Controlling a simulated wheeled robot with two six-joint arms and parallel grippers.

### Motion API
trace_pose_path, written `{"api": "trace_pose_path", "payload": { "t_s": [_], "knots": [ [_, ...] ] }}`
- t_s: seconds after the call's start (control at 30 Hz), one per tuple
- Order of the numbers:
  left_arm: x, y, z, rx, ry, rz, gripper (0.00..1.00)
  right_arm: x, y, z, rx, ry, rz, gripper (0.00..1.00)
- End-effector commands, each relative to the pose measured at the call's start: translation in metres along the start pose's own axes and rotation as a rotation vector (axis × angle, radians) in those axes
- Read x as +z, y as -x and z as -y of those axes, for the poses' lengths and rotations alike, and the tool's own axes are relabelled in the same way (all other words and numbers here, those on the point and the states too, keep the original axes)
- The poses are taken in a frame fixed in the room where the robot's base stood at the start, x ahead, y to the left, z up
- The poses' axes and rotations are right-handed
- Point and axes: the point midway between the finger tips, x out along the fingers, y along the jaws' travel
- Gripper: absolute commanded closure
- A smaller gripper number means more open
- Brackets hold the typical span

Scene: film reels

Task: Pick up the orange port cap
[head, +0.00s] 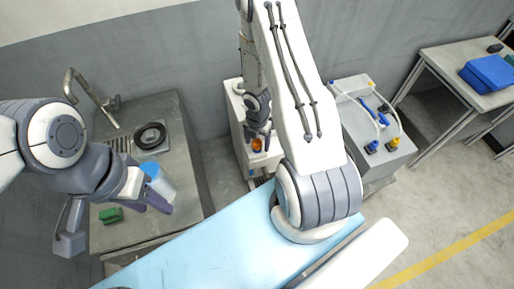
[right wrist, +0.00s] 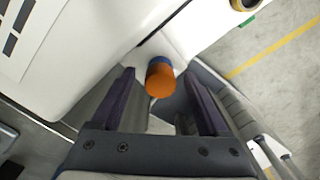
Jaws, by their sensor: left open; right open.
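The orange port cap (right wrist: 160,82) is a short orange cylinder with a blue part behind it, fixed to a white machine (right wrist: 120,55). My right gripper (right wrist: 158,76) is open, with one dark finger on each side of the cap and visible gaps to both. In the head view the cap (head: 257,145) shows small just below the right gripper (head: 259,133), on the white machine. My left gripper (head: 112,226) is open and empty over the grey sink counter at the left.
The sink counter (head: 190,185) holds a dark ring (head: 150,136), a white cup with a blue top (head: 160,180) and a green block (head: 110,215). A pale blue surface (head: 215,245) lies in front. A unit with hoses (head: 372,120) stands right of my right arm.

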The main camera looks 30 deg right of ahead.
Motion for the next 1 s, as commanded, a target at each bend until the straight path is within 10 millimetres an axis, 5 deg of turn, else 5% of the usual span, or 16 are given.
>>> {"api": "trace_pose_path", "payload": {
  "t_s": [0.17, 0.37, 0.4, 0.77, 1.0],
  "knots": [
    [0.000, 0.001, 0.000, 0.000, 0.000, 0.000, 0.50, 0.000, 0.001, 0.000, 0.000, 0.000, 0.000, 0.22],
    [0.000, 0.001, 0.000, 0.000, 0.000, 0.000, 0.50, 0.000, 0.001, 0.000, 0.000, 0.000, 0.000, 0.95],
    [0.000, 0.001, 0.000, 0.000, 0.000, 0.000, 0.50, 0.000, 0.001, 0.000, 0.000, 0.000, 0.000, 1.00],
    [0.000, 0.005, 0.000, 0.000, 0.000, 0.000, 0.50, 0.000, 0.005, 0.000, 0.000, 0.000, 0.000, 1.00],
    [-0.002, 0.027, -0.002, 0.000, 0.001, 0.000, 0.50, 0.000, 0.027, 0.000, 0.000, 0.000, 0.000, 1.00]
  ]
}}
